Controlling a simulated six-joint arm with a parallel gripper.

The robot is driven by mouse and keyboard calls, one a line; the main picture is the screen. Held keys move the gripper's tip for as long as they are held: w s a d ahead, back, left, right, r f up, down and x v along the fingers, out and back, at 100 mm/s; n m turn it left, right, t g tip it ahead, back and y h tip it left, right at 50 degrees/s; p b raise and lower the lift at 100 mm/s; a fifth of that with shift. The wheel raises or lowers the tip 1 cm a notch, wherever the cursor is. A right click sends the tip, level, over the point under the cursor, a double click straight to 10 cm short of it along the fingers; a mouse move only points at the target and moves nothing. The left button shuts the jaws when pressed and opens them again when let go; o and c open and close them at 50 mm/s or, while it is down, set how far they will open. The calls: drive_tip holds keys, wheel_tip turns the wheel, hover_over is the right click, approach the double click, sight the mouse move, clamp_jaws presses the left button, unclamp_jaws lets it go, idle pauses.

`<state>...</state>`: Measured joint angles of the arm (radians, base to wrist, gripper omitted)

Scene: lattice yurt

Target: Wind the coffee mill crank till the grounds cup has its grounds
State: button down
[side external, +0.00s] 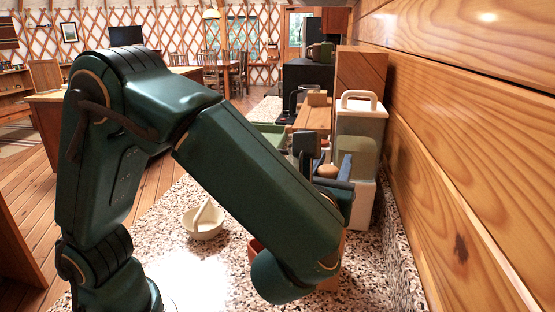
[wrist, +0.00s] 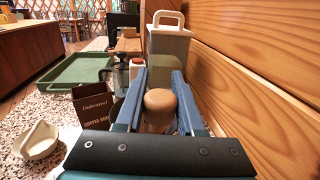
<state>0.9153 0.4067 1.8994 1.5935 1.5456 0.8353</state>
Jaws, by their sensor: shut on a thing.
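My gripper (wrist: 159,80) has its two blue fingers on either side of a round wooden knob (wrist: 160,100), the coffee mill's crank knob by its look, and is shut on it. In the side view my gripper (side external: 338,172) is beside the pale canister, with the knob (side external: 327,171) showing between its parts. The crank arm and most of the mill are hidden by my arm and gripper. The grounds cup cannot be made out, so its contents cannot be told.
A brown coffee bean box (wrist: 95,108) and a cream bowl (wrist: 40,140) stand left of my gripper. A green tray (wrist: 75,70) and a glass pot (wrist: 120,75) lie beyond. A white-handled canister (wrist: 168,42) stands ahead. The wooden wall (side external: 460,130) bounds the right.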

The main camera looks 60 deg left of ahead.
drive_tip(key=shift+h, duration=0.3)
idle(0.5)
drive_tip(key=shift+s+a+m+t+h, duration=0.15)
drive_tip(key=shift+m+t+h, duration=0.35)
drive_tip(key=shift+m+h, duration=0.45)
drive_tip(key=shift+s+a+m+t+h, duration=0.1)
drive_tip(key=shift+s+m+t+h, duration=0.1)
drive_tip(key=shift+m+t+h, duration=0.65)
drive_tip(key=shift+s+a+m+t+h, duration=0.15)
drive_tip(key=shift+m+h, duration=0.45)
drive_tip(key=shift+h, duration=0.7)
drive_tip(key=c, duration=0.5)
unclamp_jaws()
drive_tip(key=shift+s, duration=0.15)
